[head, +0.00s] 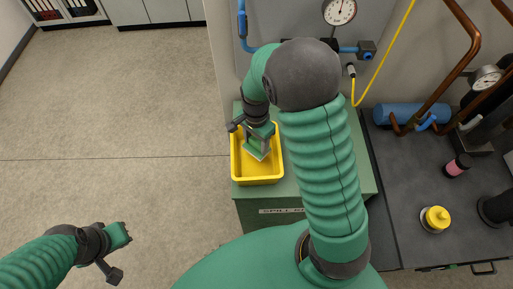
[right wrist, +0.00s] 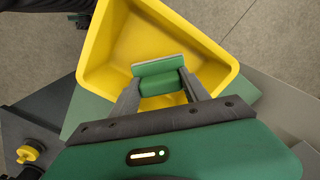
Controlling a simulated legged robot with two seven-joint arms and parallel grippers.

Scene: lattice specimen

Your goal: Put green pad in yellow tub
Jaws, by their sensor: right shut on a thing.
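The yellow tub (head: 257,179) stands on a green cabinet in the middle of the head view. It also fills the upper middle of the right wrist view (right wrist: 208,40). My right gripper (head: 260,150) reaches over the tub from above. Its fingers are shut on the green pad (right wrist: 158,77), which has a pale layer along one edge. The pad is within the tub's opening as seen from both views; whether it touches the floor of the tub I cannot tell. My left gripper (head: 128,234) is at the lower left, over the floor, away from the tub; its jaw gap is not clear.
The green cabinet (head: 280,220) carries a partly hidden label. To the right, a dark bench (head: 400,220) holds a yellow-capped container (head: 435,219), a pink-banded bottle (head: 457,166) and a blue cylinder (head: 398,115). A yellow hose (head: 385,60) hangs behind my right arm. The floor at left is clear.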

